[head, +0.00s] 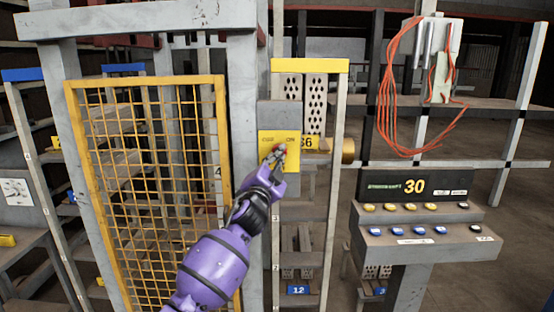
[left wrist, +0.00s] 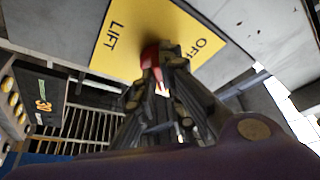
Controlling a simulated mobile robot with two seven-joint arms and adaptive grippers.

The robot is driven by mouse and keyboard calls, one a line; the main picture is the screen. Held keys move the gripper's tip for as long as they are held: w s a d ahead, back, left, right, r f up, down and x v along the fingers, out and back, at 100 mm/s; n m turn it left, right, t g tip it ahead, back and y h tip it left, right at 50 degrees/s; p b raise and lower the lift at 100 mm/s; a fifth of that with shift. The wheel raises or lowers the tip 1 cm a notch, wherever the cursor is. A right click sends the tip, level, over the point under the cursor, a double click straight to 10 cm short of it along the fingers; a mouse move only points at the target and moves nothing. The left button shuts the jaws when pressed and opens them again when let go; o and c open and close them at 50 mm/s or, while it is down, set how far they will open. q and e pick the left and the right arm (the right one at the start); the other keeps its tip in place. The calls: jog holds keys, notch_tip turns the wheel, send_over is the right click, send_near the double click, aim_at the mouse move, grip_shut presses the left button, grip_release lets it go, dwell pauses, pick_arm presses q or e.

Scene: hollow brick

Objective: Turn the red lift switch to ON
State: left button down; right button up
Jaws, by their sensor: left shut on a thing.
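The red lift switch (head: 281,147) sits on a yellow plate (head: 265,138) fixed to a grey post. Small lettering, with ON at the right, shows above the switch. My left gripper (head: 275,158) reaches up to the plate from below and is shut on the switch. In the left wrist view the red switch (left wrist: 150,57) is between the fingertips of the left gripper (left wrist: 162,66). The yellow plate (left wrist: 125,38) shows the words LIFT and OFF there. The fingers hide part of the switch, and I cannot tell which way it points. My right gripper is not in view.
A yellow mesh gate (head: 150,180) stands left of the post. A console (head: 425,225) with several buttons and a display reading 30 is at the right. Orange cables (head: 392,90) hang above it. Shelving with perforated bricks (head: 315,100) is behind the plate.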

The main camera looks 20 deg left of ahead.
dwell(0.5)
pick_arm(q)
jog(key=c, duration=1.8)
grip_release()
jog(key=shift+c, duration=0.2)
jog(key=shift+s, duration=0.1)
jog(key=v, duration=1.1)
jog(key=shift+s, duration=0.4)
jog(key=shift+f, duration=0.1)
